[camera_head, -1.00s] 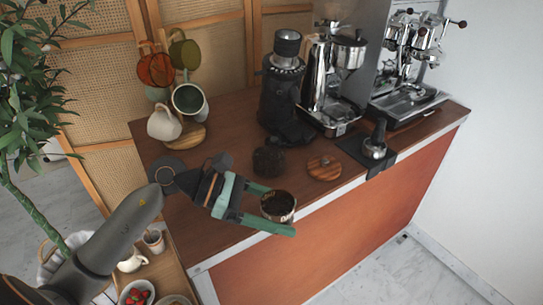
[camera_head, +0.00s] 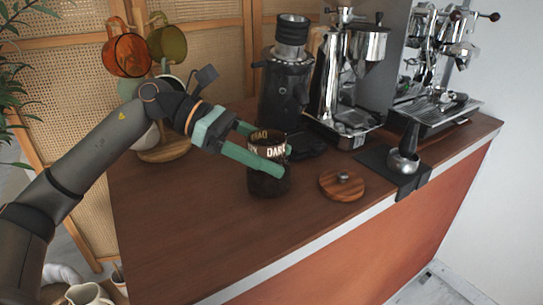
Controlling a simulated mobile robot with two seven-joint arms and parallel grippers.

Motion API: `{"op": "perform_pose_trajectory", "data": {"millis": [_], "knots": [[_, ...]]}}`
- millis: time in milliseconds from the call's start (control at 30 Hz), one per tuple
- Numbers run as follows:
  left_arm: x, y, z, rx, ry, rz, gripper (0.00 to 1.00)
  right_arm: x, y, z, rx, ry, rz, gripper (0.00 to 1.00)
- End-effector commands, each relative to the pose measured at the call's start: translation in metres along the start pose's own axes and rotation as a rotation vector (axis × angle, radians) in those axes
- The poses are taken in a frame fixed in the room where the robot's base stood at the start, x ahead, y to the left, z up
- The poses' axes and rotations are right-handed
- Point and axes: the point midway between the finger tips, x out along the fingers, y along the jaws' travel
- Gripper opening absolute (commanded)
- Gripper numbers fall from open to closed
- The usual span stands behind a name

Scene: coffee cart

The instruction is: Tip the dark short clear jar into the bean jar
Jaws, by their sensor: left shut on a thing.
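The short clear jar with a "DARK" label (camera_head: 267,139) is held between the green fingers of my left gripper (camera_head: 285,161), which is shut on it. Its open top faces up and it looks roughly upright. The bean jar (camera_head: 268,184), a clear jar full of dark beans, stands on the wooden counter directly below the held jar in the picture. The held jar and the gripper hide its mouth. I cannot tell whether the two jars touch. My right gripper is out of view.
A round wooden lid (camera_head: 341,186) lies right of the bean jar. A black grinder (camera_head: 284,90) and a chrome machine (camera_head: 349,85) stand behind. A tamper (camera_head: 403,161) sits on a dark mat at the right. A mug rack (camera_head: 160,152) is behind my left arm. The front counter is clear.

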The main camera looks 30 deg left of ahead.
Motion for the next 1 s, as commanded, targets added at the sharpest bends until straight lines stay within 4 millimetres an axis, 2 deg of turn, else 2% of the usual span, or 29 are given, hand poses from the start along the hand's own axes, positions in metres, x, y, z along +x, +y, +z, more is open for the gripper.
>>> {"op": "perform_pose_trajectory", "data": {"millis": [567, 1000], "knots": [[-0.001, 0.007, 0.0, -0.166, -0.036, -0.07, 0.02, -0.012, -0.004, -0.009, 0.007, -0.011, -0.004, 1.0], [-0.001, 0.013, -0.002, -0.29, -0.06, -0.121, 0.02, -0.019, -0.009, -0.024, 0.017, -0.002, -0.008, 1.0]]}}
